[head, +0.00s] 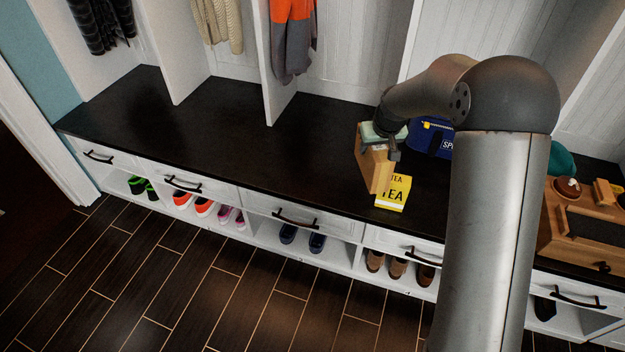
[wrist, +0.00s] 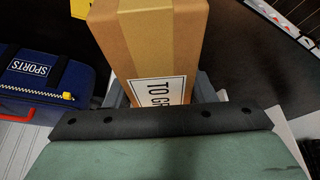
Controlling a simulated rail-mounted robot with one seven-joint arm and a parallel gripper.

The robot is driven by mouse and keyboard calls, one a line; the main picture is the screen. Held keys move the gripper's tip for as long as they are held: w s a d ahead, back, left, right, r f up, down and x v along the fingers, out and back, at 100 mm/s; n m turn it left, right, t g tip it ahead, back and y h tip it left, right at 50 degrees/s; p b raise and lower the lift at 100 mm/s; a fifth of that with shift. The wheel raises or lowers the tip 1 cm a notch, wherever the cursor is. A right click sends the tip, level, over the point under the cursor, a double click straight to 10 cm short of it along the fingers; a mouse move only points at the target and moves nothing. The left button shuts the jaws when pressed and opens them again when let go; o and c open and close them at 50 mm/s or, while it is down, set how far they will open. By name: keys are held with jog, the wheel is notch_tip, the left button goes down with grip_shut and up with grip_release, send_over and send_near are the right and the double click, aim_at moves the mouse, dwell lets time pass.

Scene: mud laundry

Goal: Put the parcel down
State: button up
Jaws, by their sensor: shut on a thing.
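The parcel (head: 372,165) is a brown cardboard box with a tape strip. In the wrist view the parcel (wrist: 155,40) shows a white label reading "TO GR", cut off by my gripper. My gripper (head: 385,138) is shut on it, with one grey finger on each side. The parcel is over the dark bench top (head: 220,125), just left of and behind the yellow tea box (head: 393,193).
A blue sports bag (head: 432,138) stands right of the parcel, partly behind my arm; it also shows in the wrist view (wrist: 45,82). A wooden box (head: 585,230) with small items is at far right. The bench left of the parcel is clear. Shoes fill cubbies below.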

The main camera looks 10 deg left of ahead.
jog(key=w+a+f+n+y+b, duration=0.1)
jog(key=w+a+f+n+b, duration=0.2)
jog(key=w+a+f+b, duration=0.65)
notch_tip(320, 180, down, 8)
jog(key=a+b, duration=0.1)
jog(key=b, duration=0.3)
jog(key=shift+w, duration=0.3)
jog(key=shift+f, duration=0.1)
jog(key=shift+f, duration=0.15)
jog(key=o, duration=1.3)
jog(key=shift+c, duration=0.2)
